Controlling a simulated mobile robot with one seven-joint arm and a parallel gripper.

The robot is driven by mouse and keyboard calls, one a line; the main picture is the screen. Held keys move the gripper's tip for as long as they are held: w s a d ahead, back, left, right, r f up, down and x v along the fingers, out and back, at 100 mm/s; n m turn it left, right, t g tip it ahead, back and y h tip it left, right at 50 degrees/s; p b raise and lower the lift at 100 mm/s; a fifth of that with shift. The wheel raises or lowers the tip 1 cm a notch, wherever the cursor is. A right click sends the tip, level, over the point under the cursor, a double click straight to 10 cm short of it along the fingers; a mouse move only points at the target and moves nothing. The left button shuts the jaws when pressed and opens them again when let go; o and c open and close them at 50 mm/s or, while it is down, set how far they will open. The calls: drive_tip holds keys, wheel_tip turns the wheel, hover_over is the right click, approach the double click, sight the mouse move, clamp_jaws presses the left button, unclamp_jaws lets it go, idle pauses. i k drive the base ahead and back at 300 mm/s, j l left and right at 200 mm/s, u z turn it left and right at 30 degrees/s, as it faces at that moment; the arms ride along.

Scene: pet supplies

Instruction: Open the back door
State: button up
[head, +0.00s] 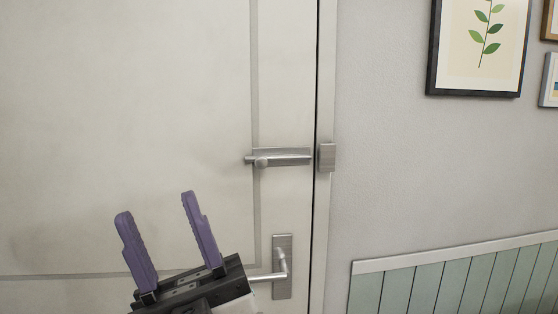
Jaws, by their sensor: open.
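The back door (130,100) is a pale panelled door that fills the left of the head view. A metal slide bolt (285,157) is mounted on it near its right edge, with a small knob towards its left end. Its metal catch (327,157) sits on the frame to the right. A lever handle (283,262) on an upright plate is below the bolt. My gripper (155,219) is open and empty, its two purple fingers pointing up, in front of the door. It is below and left of the bolt. The gripper body hides the lever's left end.
The door frame (324,215) runs upright right of the door, with a thin dark gap between them. Further right are a grey wall (385,150), a framed leaf picture (480,45) and green panelling (450,280) with a pale top rail.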

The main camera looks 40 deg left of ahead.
sight(109, 109)
drive_tip(key=u, duration=2)
drive_tip(key=j+u, duration=0.1)
drive_tip(key=j, duration=0.25)
